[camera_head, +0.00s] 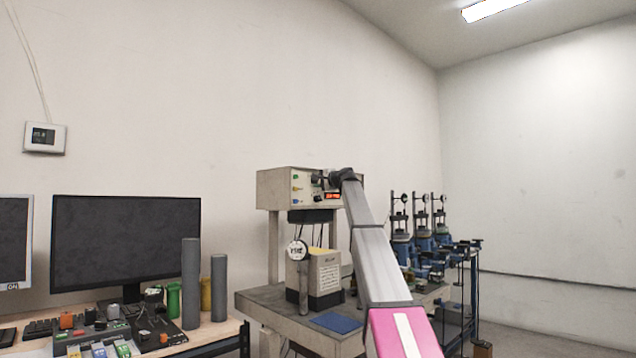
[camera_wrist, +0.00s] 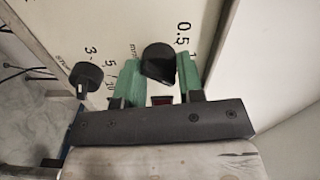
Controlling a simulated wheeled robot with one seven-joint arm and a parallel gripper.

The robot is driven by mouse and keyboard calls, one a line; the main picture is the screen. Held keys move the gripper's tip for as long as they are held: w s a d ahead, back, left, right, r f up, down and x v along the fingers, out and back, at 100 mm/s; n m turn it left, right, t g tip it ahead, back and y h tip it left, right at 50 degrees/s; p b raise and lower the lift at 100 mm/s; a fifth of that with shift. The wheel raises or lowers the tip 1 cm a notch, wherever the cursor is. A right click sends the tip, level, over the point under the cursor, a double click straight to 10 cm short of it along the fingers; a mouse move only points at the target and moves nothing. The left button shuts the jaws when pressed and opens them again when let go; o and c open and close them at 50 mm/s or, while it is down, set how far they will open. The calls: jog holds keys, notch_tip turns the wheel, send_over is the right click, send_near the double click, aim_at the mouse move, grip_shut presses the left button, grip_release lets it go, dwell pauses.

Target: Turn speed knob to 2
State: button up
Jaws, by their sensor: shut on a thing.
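The control box (camera_head: 273,190) stands raised on posts above the bench in the head view, with a small red display (camera_head: 333,195) on its front. My gripper (camera_wrist: 159,72) has its two green fingers on either side of a black knob (camera_wrist: 158,60) on the pale panel, and it is shut on that knob. Printed marks such as 0.5 stand beside the knob; its pointer setting is hard to read. A second black knob (camera_wrist: 87,84) sits to the left, outside the fingers, near the marks 3, 5 and 10. In the head view my arm's end hides part of the box front.
A grey bench (camera_head: 265,297) under the box holds a beige unit (camera_head: 326,275) and a blue pad (camera_head: 336,323). Blue lever devices (camera_head: 402,250) stand behind to the right. A desk with a monitor (camera_head: 125,245) and grey cylinders (camera_head: 190,285) is at the left.

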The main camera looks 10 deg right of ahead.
jog(key=shift+m, duration=0.7)
jog(key=o, duration=0.9)
jog(key=shift+s+d, duration=0.1)
jog(key=v, duration=1)
jog(key=shift+s+d, duration=0.15)
jog(key=shift+s, duration=0.1)
